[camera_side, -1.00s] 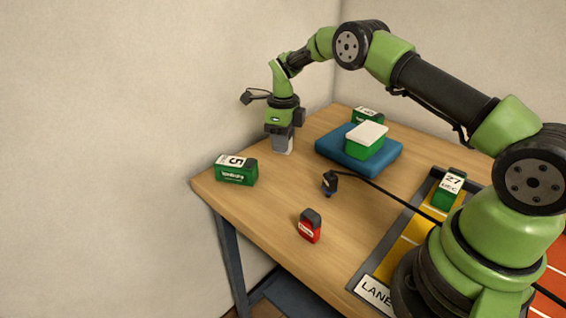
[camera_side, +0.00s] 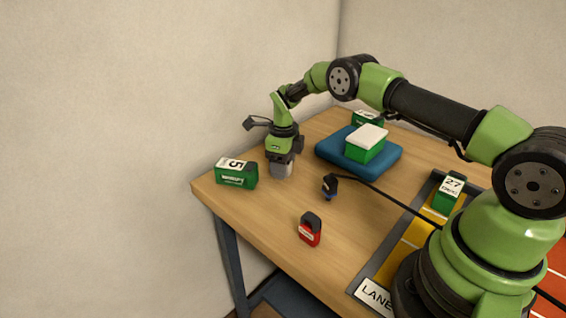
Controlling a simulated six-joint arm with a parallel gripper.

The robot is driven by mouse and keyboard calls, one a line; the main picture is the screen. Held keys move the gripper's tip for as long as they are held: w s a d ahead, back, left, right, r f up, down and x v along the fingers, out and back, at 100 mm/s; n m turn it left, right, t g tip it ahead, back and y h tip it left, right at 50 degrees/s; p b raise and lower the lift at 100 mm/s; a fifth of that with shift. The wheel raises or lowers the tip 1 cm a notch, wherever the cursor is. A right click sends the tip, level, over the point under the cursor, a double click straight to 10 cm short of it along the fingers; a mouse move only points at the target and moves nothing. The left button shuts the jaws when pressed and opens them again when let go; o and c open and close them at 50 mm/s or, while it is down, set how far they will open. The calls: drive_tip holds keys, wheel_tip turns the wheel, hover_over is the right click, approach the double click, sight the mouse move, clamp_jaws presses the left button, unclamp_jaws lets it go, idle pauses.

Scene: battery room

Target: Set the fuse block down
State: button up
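My gripper (camera_side: 281,166) points down over the far left part of the wooden table, just right of a green box marked 5. A small pale grey block-like piece shows at its end, close to the tabletop. It may be the fuse block held between the fingers, but the fingers and the piece blend together at this size. I cannot tell whether its underside touches the table.
The green box (camera_side: 236,174) stands near the left edge. A blue pad (camera_side: 330,150) bears a white-topped green box (camera_side: 366,146). A dark connector (camera_side: 330,187) on a cable and a red-and-black item (camera_side: 310,231) stand nearer. A yellow lane (camera_side: 412,234) lies right.

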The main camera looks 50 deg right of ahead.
drive_tip(key=shift+r, duration=0.1)
wheel_tip(320, 180, up, 12)
drive_tip(key=shift+r, duration=0.25)
drive_tip(key=s+a+r+n+t, duration=0.2)
drive_tip(key=s+a+r+n, duration=0.2)
drive_tip(key=s+r+n, duration=0.4)
drive_tip(key=s+a+r+n+t, duration=0.2)
drive_tip(key=s+a+r+n, duration=0.15)
drive_tip(key=r+n, duration=0.45)
drive_tip(key=s+a+r+n+t+y, duration=0.1)
drive_tip(key=s+n, duration=0.4)
drive_tip(key=s, duration=0.3)
drive_tip(key=s+a+n+t+y, duration=0.1)
drive_tip(key=s+a+n+t, duration=0.1)
drive_tip(key=s+n, duration=0.4)
drive_tip(key=s, duration=0.3)
drive_tip(key=shift+a+r, duration=0.25)
drive_tip(key=shift+r, duration=0.1)
